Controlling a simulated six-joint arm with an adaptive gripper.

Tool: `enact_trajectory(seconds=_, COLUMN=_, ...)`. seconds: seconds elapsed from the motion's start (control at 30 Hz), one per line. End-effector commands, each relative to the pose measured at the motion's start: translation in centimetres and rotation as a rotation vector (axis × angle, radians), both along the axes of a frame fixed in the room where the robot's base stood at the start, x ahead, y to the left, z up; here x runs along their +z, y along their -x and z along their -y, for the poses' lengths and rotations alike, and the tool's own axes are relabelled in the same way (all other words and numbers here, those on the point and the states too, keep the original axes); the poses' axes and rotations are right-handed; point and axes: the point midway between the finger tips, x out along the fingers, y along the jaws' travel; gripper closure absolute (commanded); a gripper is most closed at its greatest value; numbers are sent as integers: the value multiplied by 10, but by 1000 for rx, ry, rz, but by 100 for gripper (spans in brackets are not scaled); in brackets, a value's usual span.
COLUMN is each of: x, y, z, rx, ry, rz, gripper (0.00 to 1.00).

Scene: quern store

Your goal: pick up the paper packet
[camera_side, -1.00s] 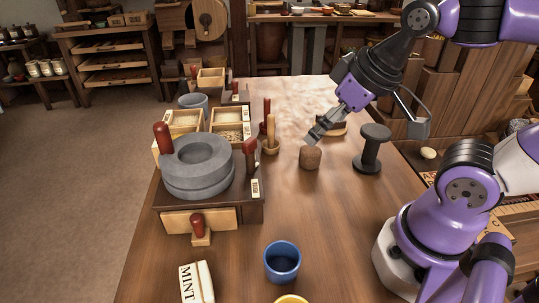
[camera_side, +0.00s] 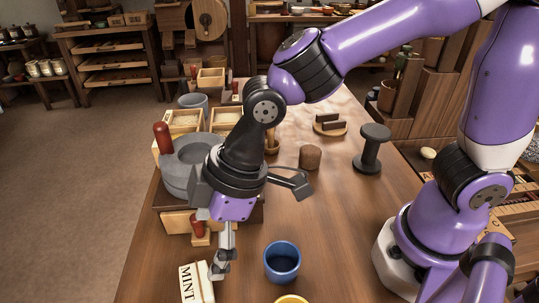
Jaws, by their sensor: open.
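The paper packet (camera_side: 193,285) is cream-coloured with dark MINT lettering. It lies on the table at the lower left of the view, partly cut off by the bottom edge. My gripper (camera_side: 217,273) points down at the packet's upper right end, with its fingers open. The fingertips overlap the packet's edge in the picture, and I cannot tell whether they touch it.
A blue cup (camera_side: 282,262) stands just right of my gripper, and a yellow rim (camera_side: 291,299) shows at the bottom edge. The stone quern (camera_side: 176,176) stands behind my wrist. A wooden cylinder (camera_side: 310,157) and dark spool (camera_side: 372,149) stand farther back.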

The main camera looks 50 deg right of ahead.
Motion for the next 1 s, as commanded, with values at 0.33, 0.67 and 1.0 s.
enact_trajectory(seconds=0.33, x=-42, y=-8, z=-13, rx=-1, ry=3, rz=-2, gripper=0)
enact_trajectory(seconds=0.67, x=-84, y=-17, z=-26, rx=-2, ry=3, rz=-3, gripper=0)
enact_trajectory(seconds=1.0, x=-88, y=-18, z=-27, rx=-3, ry=2, rz=-1, gripper=25)
